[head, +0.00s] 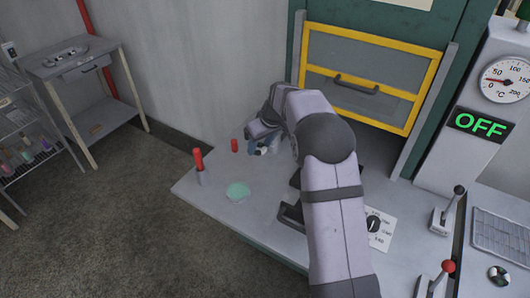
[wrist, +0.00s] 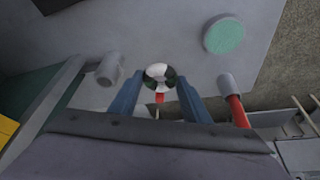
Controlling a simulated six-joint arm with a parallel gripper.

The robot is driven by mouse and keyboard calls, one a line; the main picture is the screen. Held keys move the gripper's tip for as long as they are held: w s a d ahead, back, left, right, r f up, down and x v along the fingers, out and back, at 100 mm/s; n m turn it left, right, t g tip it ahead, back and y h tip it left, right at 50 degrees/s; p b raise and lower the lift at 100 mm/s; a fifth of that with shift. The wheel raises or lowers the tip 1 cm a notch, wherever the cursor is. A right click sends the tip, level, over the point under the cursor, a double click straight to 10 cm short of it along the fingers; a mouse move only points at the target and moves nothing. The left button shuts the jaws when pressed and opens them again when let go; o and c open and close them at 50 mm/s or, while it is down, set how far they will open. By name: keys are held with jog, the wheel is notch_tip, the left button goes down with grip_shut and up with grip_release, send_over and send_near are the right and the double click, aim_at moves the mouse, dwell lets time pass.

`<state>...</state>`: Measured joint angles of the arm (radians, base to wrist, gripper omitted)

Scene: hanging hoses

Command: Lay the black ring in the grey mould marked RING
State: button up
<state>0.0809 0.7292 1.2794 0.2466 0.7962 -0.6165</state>
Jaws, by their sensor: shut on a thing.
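My gripper (wrist: 158,98) has blue fingers, one on each side of a round white-and-dark piece (wrist: 160,74) with a small red part below it. It is shut on this piece; whether the black ring is part of it I cannot tell. In the head view my gripper (head: 262,146) is low over the grey bench, at its back left, partly hidden by my arm. I cannot make out a separate black ring or the RING marking in either view. A dark angular shape (head: 290,217) beside my arm is mostly hidden, and I cannot tell what it is.
A pale green disc (head: 238,191) lies on the bench (head: 215,211). A red-handled post (head: 199,165) stands left of it, and a short red piece (head: 235,146) near my gripper. A yellow-framed door (head: 357,80) is behind.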

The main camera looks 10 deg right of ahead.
jog(key=shift+d, duration=0.1)
jog(key=d+m, duration=0.1)
jog(key=d, duration=0.3)
jog(key=s+d+r, duration=0.1)
jog(key=d, duration=0.4)
jog(key=d+m+h, duration=0.1)
jog(key=d, duration=0.4)
jog(key=shift+s+d+r+m+t+b, duration=0.2)
jog(key=shift+r+m+t+b, duration=0.1)
jog(key=shift+r+b, duration=0.05)
jog(key=s+d+r+m+h, duration=0.1)
jog(key=s+d+r, duration=0.15)
jog(key=d, duration=0.35)
jog(key=s+d+r+m, duration=0.1)
jog(key=s+d, duration=0.2)
jog(key=d, duration=0.3)
jog(key=shift+s+a+f+n+y+p, duration=0.35)
jog(key=shift+a+f+n, duration=0.4)
jog(key=shift+f, duration=0.9)
jog(key=shift+s+a+f+n+y+p, duration=0.35)
jog(key=shift+a+f+n, duration=0.35)
jog(key=shift+f, duration=1)
jog(key=shift+s+a+f+n+y+p, duration=0.2)
jog(key=shift+s+a+f+n+p, duration=0.5)
jog(key=shift+f, duration=0.95)
jog(key=shift+w+d+f, duration=0.15)
jog(key=shift+w+f, duration=0.1)
jog(key=shift+f, duration=0.2)
